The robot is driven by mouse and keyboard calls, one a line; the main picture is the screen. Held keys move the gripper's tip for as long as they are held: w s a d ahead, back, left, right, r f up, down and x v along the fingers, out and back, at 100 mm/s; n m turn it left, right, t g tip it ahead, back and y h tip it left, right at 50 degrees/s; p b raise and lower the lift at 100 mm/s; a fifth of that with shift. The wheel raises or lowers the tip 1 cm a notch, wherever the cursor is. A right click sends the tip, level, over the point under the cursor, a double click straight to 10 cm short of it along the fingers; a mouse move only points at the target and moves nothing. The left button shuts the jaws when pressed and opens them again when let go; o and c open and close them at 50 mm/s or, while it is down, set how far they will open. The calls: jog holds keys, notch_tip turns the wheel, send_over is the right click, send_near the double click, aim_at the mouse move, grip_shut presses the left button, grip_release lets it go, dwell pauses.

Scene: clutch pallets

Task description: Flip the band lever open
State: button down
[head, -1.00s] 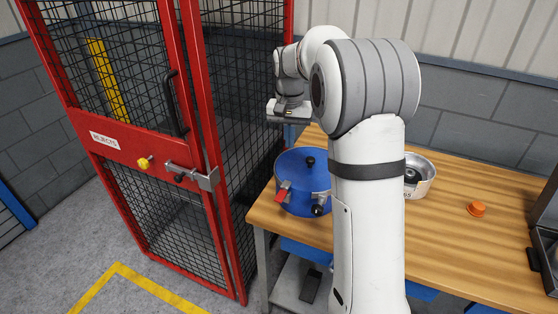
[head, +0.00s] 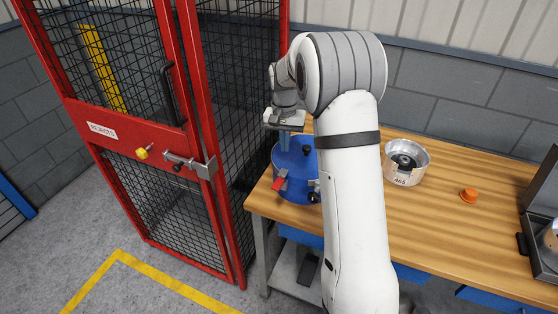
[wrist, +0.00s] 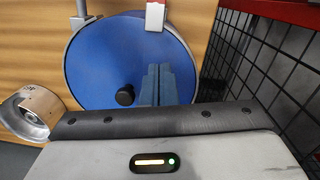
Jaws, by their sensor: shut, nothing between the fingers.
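A blue round drum (head: 298,182) with a blue lid stands at the left end of the wooden bench. A red lever (head: 279,184) sticks out from its front left side. A black knob (head: 307,149) stands on the lid, and it also shows in the wrist view (wrist: 125,95). My gripper (head: 284,148) points down over the left part of the lid, behind the lever. Its blue-grey fingers (wrist: 158,72) are together and empty. A pale bracket (wrist: 155,16) with a red edge sits at the drum's rim in the wrist view, apart from the fingers.
A red mesh cage (head: 215,150) stands close to the left of the drum. A metal bowl-like part (head: 405,163) and an orange cap (head: 468,195) lie to the right on the bench (head: 430,225). A dark case (head: 535,215) stands at the far right.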

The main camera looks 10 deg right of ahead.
aim_at(283, 170)
notch_tip(283, 170, down, 4)
jog(key=shift+s+r+p, duration=0.15)
jog(key=shift+r+p, duration=0.05)
jog(key=shift+p, duration=0.15)
jog(key=s, duration=0.1)
jog(key=s+a+p, duration=0.1)
jog(key=s, duration=0.1)
jog(key=shift+a, duration=0.2)
jog(key=shift+s+a+f, duration=0.1)
jog(key=shift+s+f, duration=0.1)
jog(key=shift+f, duration=0.05)
